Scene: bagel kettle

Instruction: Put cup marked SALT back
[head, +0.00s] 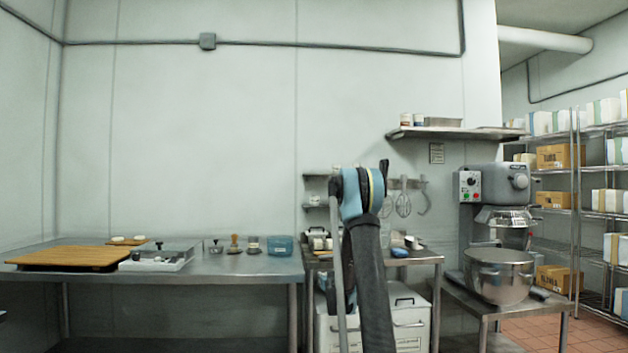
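I cannot read the word SALT on anything, so I cannot tell which cup bears it. Small white cups (317,240) stand at the left of the middle steel table (425,258), partly beside my arm. Two small jars or cups (406,120) stand at the left end of the upper wall shelf (455,133). My arm rises in front of the middle table and hides part of it. I cannot make out my gripper's fingers or anything held.
The left steel table (230,268) holds a wooden board (70,257), a metal tray (160,260), small tools and a blue container (280,245). A mixer (495,190) and a steel bowl (499,275) stand right. Whisks (403,203) hang behind my arm.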

